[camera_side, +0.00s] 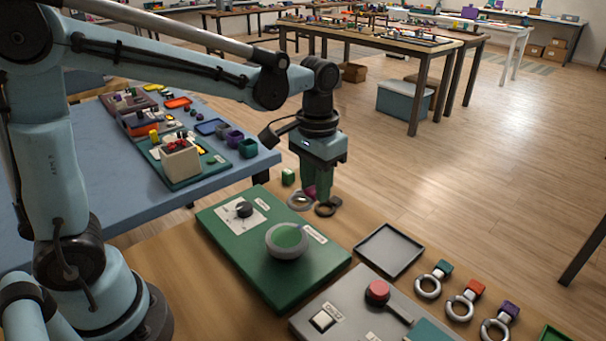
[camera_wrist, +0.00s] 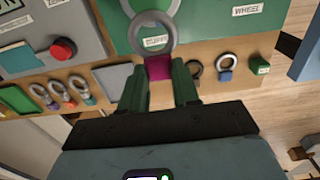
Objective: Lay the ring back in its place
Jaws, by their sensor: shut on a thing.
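My gripper (camera_side: 316,192) is shut on the magenta tag (camera_wrist: 158,68) of a grey ring (camera_wrist: 155,36), with one green finger on each side of the tag. The held ring (camera_side: 299,202) shows below the fingers in the side view, beyond the far edge of the green board. In the wrist view it points away from the fingers and overlaps the board. Whether it touches anything below cannot be told. Three tagged rings lie in a row at the right of the side view, with teal, red (camera_side: 461,305) and purple tags. Their places are not clearly marked.
The green board (camera_side: 235,250) carries a thick grey ring (camera_side: 286,241) and a black knob (camera_side: 244,209). A grey tray (camera_side: 389,250) looks empty. A grey panel has a red button (camera_side: 377,291). A dark ring (camera_side: 327,206) and green block (camera_side: 288,177) lie near my gripper.

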